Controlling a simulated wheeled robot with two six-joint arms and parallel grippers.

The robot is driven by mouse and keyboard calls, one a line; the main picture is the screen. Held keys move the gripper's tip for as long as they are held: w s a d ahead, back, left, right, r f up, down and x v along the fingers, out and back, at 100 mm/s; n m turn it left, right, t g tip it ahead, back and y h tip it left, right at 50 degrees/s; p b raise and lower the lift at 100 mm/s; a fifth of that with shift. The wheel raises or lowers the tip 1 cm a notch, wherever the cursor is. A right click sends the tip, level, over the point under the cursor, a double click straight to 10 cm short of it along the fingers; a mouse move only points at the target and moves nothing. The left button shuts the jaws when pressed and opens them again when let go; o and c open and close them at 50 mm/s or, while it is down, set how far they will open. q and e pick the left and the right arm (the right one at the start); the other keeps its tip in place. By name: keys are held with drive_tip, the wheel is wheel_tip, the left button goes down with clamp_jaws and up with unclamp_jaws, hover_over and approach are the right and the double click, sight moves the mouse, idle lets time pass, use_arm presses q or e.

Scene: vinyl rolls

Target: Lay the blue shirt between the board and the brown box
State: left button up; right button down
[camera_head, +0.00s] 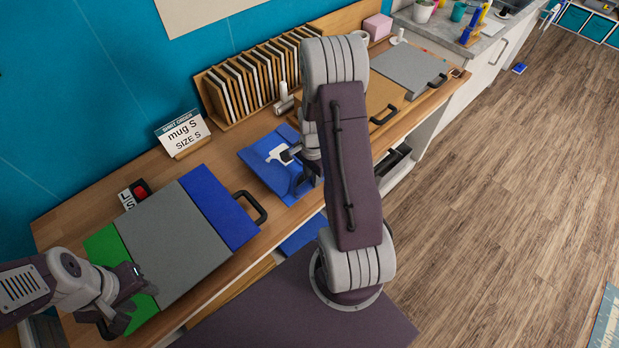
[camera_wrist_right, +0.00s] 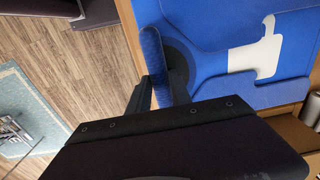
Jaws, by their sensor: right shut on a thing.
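The blue shirt (camera_head: 262,170) with a white print lies on the wooden table between the board (camera_head: 172,240) and the brown box (camera_head: 362,112). The board has green, grey and blue panels and a black handle. My right gripper (camera_wrist_right: 166,78) is shut on the near edge of the blue shirt, which also shows in the right wrist view (camera_wrist_right: 215,62). That edge is raised between the fingers, and the rest spreads over the table. My right arm hides part of the shirt and box in the head view. My left gripper (camera_head: 124,304) is open and empty over the green panel.
A grey box (camera_head: 411,68) lies beyond the brown box. Another blue piece (camera_head: 303,236) shows below the table edge. Wooden floor (camera_head: 510,190) is open at right.

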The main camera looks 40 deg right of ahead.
drive_tip(key=shift+w+a+f, duration=0.1)
drive_tip(key=shift+w+f, duration=0.05)
drive_tip(key=shift+w, duration=0.15)
wheel_tip(320, 180, down, 4)
drive_tip(key=shift+s+r+p, duration=0.1)
drive_tip(key=shift+r+p, duration=0.05)
drive_tip(key=shift+p, duration=0.2)
drive_tip(key=shift+f, duration=0.25)
drive_tip(key=c, duration=1.2)
unclamp_jaws()
drive_tip(key=shift+f, duration=0.1)
drive_tip(key=shift+o, duration=0.2)
